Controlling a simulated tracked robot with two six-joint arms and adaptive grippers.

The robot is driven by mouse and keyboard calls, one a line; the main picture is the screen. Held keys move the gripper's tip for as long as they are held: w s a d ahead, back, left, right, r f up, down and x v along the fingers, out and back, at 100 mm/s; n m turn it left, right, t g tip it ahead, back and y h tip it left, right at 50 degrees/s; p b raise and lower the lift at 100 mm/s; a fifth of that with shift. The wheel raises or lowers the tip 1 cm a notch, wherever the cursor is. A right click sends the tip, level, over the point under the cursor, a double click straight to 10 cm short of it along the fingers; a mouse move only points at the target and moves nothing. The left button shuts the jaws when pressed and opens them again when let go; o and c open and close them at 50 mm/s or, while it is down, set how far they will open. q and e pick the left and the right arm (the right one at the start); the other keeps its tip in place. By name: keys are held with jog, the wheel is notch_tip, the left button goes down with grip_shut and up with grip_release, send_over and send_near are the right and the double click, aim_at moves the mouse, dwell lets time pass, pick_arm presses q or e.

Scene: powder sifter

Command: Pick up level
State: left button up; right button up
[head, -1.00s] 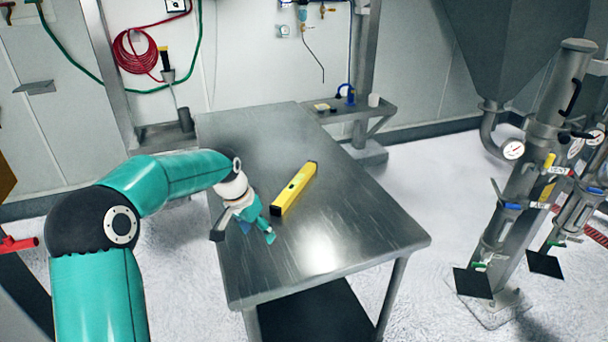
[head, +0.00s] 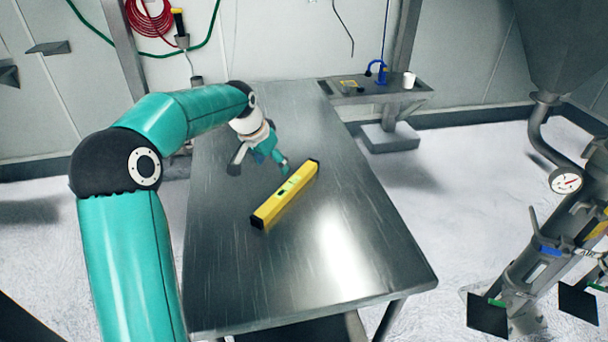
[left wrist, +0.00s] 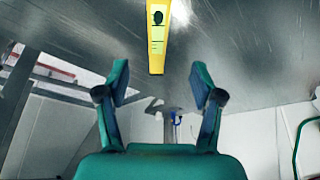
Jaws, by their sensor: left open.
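The yellow level (head: 286,194) lies flat on the steel table, slanting from lower left to upper right, with black end caps. In the left wrist view the level (left wrist: 158,38) shows at the top, ahead of the fingers and between their lines. My left gripper (head: 264,167) is over the table, beside the level's far left side. In the left wrist view the left gripper (left wrist: 159,85) has its two fingers spread wide with nothing between them. A gap to the level shows there. My right gripper is not in view.
The steel table (head: 345,265) is otherwise bare, with free room around the level. Pipework with a gauge (head: 565,181) stands at the right.

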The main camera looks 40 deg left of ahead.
pick_arm(q)
jog(key=p, duration=0.1)
send_near(288, 186)
jog(key=x, duration=0.4)
jog(key=shift+s+f, duration=0.1)
jog(key=shift+f, duration=0.25)
jog(key=shift+a+f+p, duration=0.15)
jog(key=shift+f+p, duration=0.25)
jog(key=shift+p, duration=0.05)
jog(key=x, duration=0.2)
jog(key=p+x, duration=0.1)
jog(key=x, duration=0.1)
jog(key=shift+w+d+f+p, duration=0.2)
jog(key=shift+w+p, duration=0.1)
jog(key=shift+w, duration=0.25)
jog(key=shift+a+f, duration=0.15)
jog(key=shift+a, duration=0.05)
jog(key=shift+d, duration=0.2)
jog(key=shift+c, duration=1.1)
jog(key=shift+a, duration=0.1)
jog(key=c, duration=0.5)
grip_shut()
